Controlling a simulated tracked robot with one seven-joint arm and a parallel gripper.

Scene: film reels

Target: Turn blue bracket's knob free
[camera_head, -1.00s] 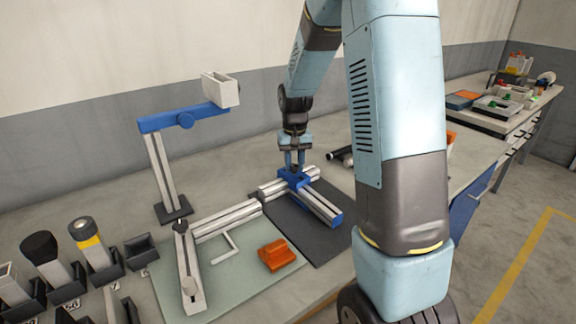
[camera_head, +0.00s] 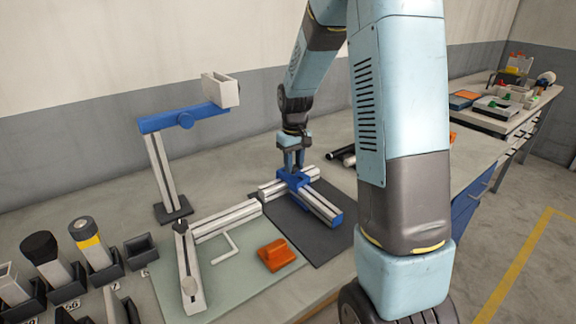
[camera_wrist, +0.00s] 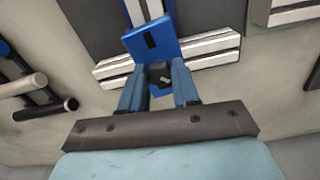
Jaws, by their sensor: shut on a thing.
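The blue bracket (camera_head: 290,178) sits where white rails meet on the dark mat; it also shows in the wrist view (camera_wrist: 153,42). Its dark knob (camera_wrist: 160,75) lies between my fingertips in the wrist view. My gripper (camera_head: 294,168) points down over the bracket, and it also shows in the wrist view (camera_wrist: 160,85). Its two blue fingers are shut on the knob, one on each side. The knob's underside and thread are hidden.
A dark mat (camera_head: 330,246) lies under the rails. A pale green mat (camera_head: 235,275) to the left carries an orange block (camera_head: 275,254) and a white hex key (camera_head: 226,250). A blue-armed stand (camera_head: 165,165) rises at the left. Black cylinders (camera_head: 342,153) lie behind the rails.

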